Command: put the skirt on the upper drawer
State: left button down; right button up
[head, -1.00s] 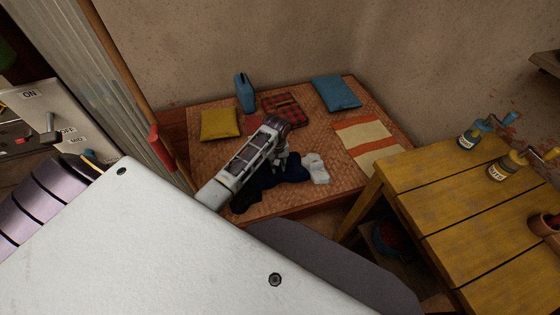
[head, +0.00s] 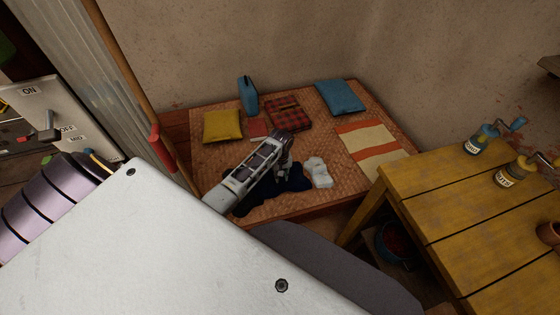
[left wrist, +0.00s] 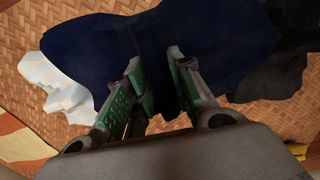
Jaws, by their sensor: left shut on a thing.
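A dark blue cloth garment, which looks like the skirt (head: 294,183), lies on the woven mat bed (head: 325,205). It fills the top of the left wrist view (left wrist: 85,55). My left gripper (head: 284,155) reaches down to it from the left. In the left wrist view its fingers (left wrist: 154,62) are shut on the cloth, with a fold between them. A white cloth (head: 318,172) lies just right of the garment, and a black cloth (left wrist: 297,40) shows beside it in the left wrist view. My right gripper is not in view. I see no drawer that I can make out.
A yellow cushion (head: 222,126), a red plaid item (head: 287,114), a blue upright container (head: 248,95), a blue cushion (head: 339,97) and a striped cloth (head: 372,148) are on the bed. A wooden table (head: 440,215) with bottles stands right. A switch panel (head: 32,100) is at left.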

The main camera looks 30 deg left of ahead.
aim_at(281, 181)
pick_arm(q)
jog(key=shift+f, duration=1.15)
jog(key=shift+f+b, duration=0.6)
jog(key=shift+f, duration=0.8)
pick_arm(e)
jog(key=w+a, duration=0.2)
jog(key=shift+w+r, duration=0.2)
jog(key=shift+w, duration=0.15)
pick_arm(q)
jog(key=shift+f, duration=0.1)
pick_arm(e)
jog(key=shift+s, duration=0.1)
pick_arm(q)
jog(key=c, duration=1.3)
grip_release()
